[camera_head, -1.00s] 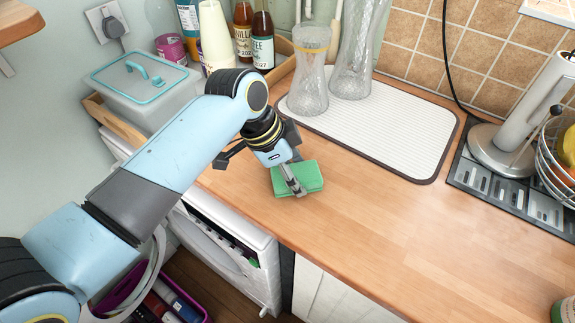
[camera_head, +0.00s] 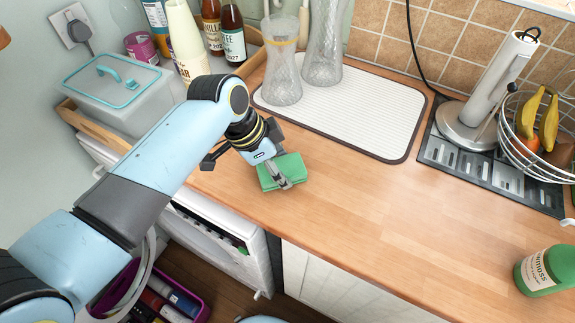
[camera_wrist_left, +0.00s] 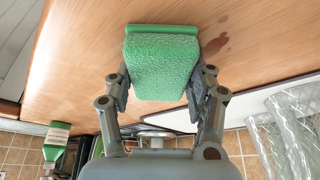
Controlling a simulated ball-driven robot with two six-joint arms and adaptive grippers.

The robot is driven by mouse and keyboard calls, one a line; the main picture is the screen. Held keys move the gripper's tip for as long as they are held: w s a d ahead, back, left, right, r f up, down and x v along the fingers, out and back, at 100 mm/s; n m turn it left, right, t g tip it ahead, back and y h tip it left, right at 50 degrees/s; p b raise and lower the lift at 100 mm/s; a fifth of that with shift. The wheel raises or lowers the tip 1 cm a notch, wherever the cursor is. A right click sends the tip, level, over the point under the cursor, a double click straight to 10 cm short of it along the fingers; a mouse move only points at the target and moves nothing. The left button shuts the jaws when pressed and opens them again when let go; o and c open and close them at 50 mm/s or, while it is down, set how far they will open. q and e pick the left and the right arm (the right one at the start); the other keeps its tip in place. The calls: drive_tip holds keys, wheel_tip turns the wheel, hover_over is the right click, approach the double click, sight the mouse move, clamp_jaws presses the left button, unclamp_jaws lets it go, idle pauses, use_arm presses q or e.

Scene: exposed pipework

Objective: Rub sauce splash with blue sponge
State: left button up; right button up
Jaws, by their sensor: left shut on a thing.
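A sponge (camera_head: 289,167), green rather than blue in these pictures, is gripped by my left gripper (camera_head: 283,181) low over the wooden counter, left of centre. In the left wrist view the sponge (camera_wrist_left: 160,68) sits between the two fingers of my left gripper (camera_wrist_left: 160,86), its rough face towards the camera. A dark reddish splash (camera_wrist_left: 214,45) shows on the counter just right of the sponge in that view. In the head view the splash cannot be made out; the arm and sponge may cover it. Whether the sponge touches the counter is unclear. My right gripper is not in view.
A ribbed drying mat (camera_head: 350,112) with glass vessels (camera_head: 281,80) lies behind the sponge. A lidded box (camera_head: 110,92) and bottles (camera_head: 231,35) stand at the back left. The counter between is clear.

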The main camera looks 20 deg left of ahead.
use_arm(q)
drive_tip(key=shift+w+a, duration=0.1)
drive_tip(key=shift+a, duration=0.7)
drive_tip(key=shift+w+a+f+p, duration=0.15)
drive_tip(key=shift+a+p, duration=0.2)
drive_tip(key=shift+a, duration=1.6)
